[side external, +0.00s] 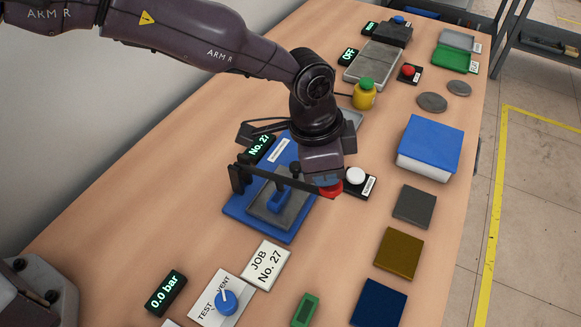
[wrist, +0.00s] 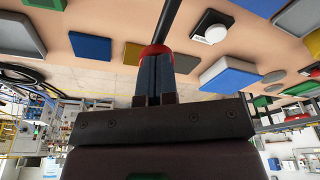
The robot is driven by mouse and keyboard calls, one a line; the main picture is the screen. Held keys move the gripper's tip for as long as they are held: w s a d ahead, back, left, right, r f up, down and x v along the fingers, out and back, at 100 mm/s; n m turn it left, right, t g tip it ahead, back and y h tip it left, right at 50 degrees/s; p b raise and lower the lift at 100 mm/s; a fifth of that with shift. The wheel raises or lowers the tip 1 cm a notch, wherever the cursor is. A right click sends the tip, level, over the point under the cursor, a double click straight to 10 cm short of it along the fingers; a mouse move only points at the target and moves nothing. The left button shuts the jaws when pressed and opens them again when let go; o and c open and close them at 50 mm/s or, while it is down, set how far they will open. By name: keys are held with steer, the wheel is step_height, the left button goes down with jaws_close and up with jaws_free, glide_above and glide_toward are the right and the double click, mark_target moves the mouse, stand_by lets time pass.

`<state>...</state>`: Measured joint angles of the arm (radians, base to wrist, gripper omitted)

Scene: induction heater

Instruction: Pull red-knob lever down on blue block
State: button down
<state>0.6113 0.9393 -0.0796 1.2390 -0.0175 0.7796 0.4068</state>
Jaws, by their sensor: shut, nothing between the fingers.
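The blue block (side external: 240,205) is a flat blue base with a grey plate and a small blue upright piece on it. A dark lever bar (side external: 275,178) runs above it, nearly level and sloping slightly down to the right. Its red knob (side external: 331,189) is at the right end, partly hidden by my gripper (side external: 322,181). In the wrist view, my gripper's blue-grey fingers (wrist: 154,75) are shut together, with their tips at the red knob (wrist: 154,50). They appear to touch it; the knob is not between them. The lever bar (wrist: 168,18) extends beyond the knob.
A white button on a black base (side external: 356,176) stands close right of the knob. A blue-topped white box (side external: 430,145) and coloured square plates (side external: 399,252) lie further right. A "JOB No. 27" card (side external: 266,264) lies in front of the block.

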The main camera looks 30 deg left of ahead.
steer(key=shift+a+x, duration=0.15)
steer(key=shift+x, duration=0.6)
steer(key=shift+a+x, duration=0.1)
steer(key=shift+x, duration=0.65)
steer(key=w+d+v, duration=0.1)
steer(key=d+v, duration=0.1)
steer(key=v, duration=1)
steer(key=shift+r, duration=0.6)
steer(key=shift+d, duration=0.1)
steer(key=s+a+r+n+t, duration=0.1)
steer(key=s+a+r+n, duration=0.3)
steer(key=s+a, duration=0.3)
steer(key=s+a+r+n+t+y, duration=0.1)
steer(key=s+a+r+n, duration=0.3)
steer(key=a, duration=1.2)
steer(key=s+a+r+n+t+y, duration=0.1)
steer(key=s+a+r+n, duration=0.3)
steer(key=s+a, duration=0.7)
steer(key=shift+s+a+t, duration=0.4)
steer(key=shift+s+t, duration=0.3)
